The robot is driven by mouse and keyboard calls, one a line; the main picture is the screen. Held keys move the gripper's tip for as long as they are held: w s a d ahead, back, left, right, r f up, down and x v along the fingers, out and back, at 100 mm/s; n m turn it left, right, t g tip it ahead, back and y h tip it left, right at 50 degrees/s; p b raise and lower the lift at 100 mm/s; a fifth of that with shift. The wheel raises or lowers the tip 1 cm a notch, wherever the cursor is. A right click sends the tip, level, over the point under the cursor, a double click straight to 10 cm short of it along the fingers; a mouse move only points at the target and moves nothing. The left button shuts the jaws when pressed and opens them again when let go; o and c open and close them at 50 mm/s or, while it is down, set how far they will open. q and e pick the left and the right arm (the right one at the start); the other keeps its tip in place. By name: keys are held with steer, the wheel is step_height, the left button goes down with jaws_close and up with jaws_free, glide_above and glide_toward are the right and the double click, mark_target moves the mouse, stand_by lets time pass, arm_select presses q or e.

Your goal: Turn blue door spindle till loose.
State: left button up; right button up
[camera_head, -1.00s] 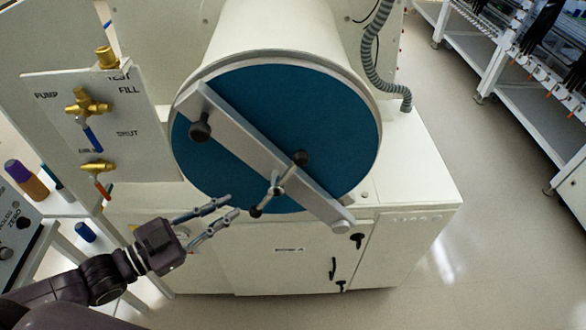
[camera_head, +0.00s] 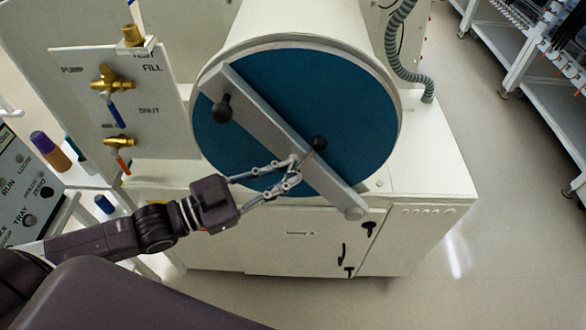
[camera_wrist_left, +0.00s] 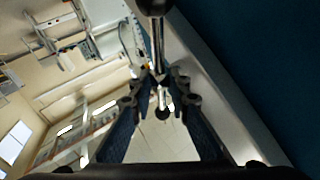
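The round blue door (camera_head: 350,95) closes a white cylindrical chamber, with a grey clamp bar (camera_head: 265,140) slanting across it. The spindle's cross handle is on the bar; one black knob (camera_head: 319,143) shows up and right of my left gripper (camera_head: 294,170). The fingers cover part of the handle. In the left wrist view, the handle rod (camera_wrist_left: 157,45) runs down between the fingertips to another black knob (camera_wrist_left: 162,114). The fingers look spread around the handle, with no clear grip on it. The blue door (camera_wrist_left: 265,50) also shows there. My right gripper is out of view.
A valve panel (camera_head: 145,90) with brass valves is left of the door. A fixed black knob (camera_head: 222,108) stands on the bar's upper end. A grey hose (camera_head: 398,45) is at right. A white cabinet (camera_head: 300,250) is below, and open floor lies right.

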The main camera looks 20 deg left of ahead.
arm_select(q)
steer(key=shift+x, duration=1.1)
jaws_close()
